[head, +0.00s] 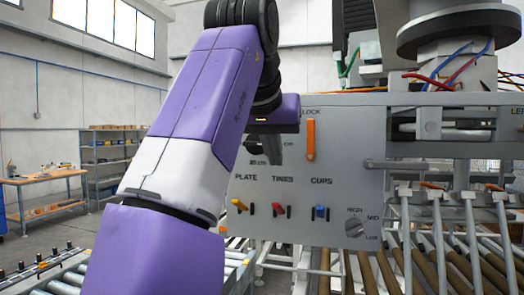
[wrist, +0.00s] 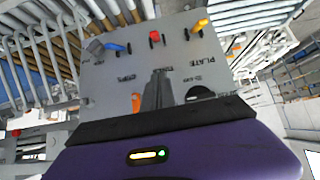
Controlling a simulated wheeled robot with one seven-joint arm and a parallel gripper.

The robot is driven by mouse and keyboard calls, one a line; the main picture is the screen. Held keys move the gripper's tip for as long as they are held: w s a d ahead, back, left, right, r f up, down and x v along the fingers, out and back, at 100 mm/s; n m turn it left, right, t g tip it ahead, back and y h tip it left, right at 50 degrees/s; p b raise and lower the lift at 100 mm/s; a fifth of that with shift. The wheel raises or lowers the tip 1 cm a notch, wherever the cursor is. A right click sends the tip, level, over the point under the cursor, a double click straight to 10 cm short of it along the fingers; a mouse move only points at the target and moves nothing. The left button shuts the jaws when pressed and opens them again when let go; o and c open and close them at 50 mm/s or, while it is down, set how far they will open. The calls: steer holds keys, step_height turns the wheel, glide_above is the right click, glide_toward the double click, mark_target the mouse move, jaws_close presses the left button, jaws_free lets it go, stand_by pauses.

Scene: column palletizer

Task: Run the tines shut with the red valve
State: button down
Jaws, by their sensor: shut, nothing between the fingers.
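The red valve (head: 278,209) sits on the grey control panel (head: 340,185) under the label TINES, between a yellow valve (head: 240,206) and a blue valve (head: 320,212). The red valve also shows in the wrist view (wrist: 154,37), beyond my fingertips. My gripper (wrist: 158,72) is shut and empty, in front of the panel and apart from the red valve. In the head view it is above the valve row, partly hidden by my arm. The grey tines (head: 440,235) hang at the right, over brown rollers; they look spread apart.
An orange LOCK lever (head: 310,140) stands above the valves, close to my gripper. A grey HIGH-MID-LOW knob (head: 354,227) is at the panel's lower right. A roller conveyor (head: 235,270) runs below left. A workbench (head: 45,180) and shelves (head: 108,150) stand far left.

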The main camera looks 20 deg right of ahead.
steer(key=p, duration=0.2)
glide_above(277, 203)
steer(key=w+d, duration=0.1)
steer(key=w, duration=0.1)
step_height(277, 203, down, 5)
steer(key=shift+w+d+r, duration=0.15)
steer(key=shift+r, duration=0.05)
steer(key=shift+s+a+f, duration=0.25)
steer(key=shift+s+f, duration=0.05)
steer(key=shift+f, duration=0.2)
steer(key=shift+s+a+f, duration=0.2)
steer(key=shift+s+f, duration=0.1)
steer(key=shift+f, duration=0.2)
steer(key=shift+s+a+f+p, duration=0.1)
steer(key=shift+s+f+p, duration=0.3)
steer(key=shift+f, duration=0.35)
steer(key=shift+f+t+b, duration=0.3)
steer(key=shift+b, duration=0.4)
steer(key=shift+s+a+h, duration=0.1)
steer(key=shift+h, duration=0.2)
steer(key=shift+t+b, duration=0.4)
steer(key=shift+b, duration=0.05)
